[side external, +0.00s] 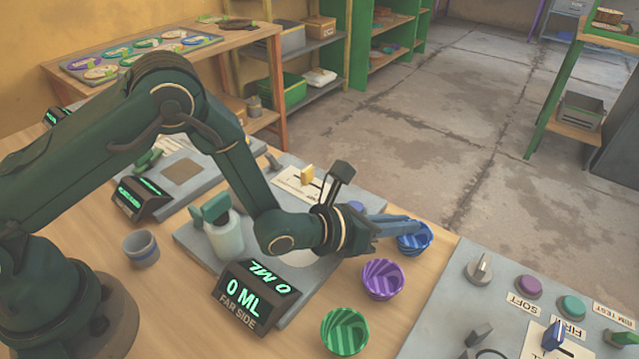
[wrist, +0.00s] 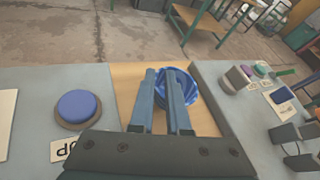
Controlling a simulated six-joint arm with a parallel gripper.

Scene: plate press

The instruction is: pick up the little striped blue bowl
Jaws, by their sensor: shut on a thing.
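The little striped blue bowl (side external: 416,240) stands at the far edge of the wooden table, right of the purple bowl. It also shows in the wrist view (wrist: 188,83), where my fingers reach onto it. My gripper (side external: 412,228) is shut on the bowl, with the fingers at its near rim. In the wrist view the two blue fingers (wrist: 169,80) cover part of the bowl. I cannot tell whether the bowl is clear of the table.
A purple striped bowl (side external: 383,279) and a green striped bowl (side external: 344,331) stand nearby on the table. A grey control panel (side external: 440,318) with knobs and buttons lies to the right. A dispenser with a 0 ML display (side external: 244,299) is left of the bowls.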

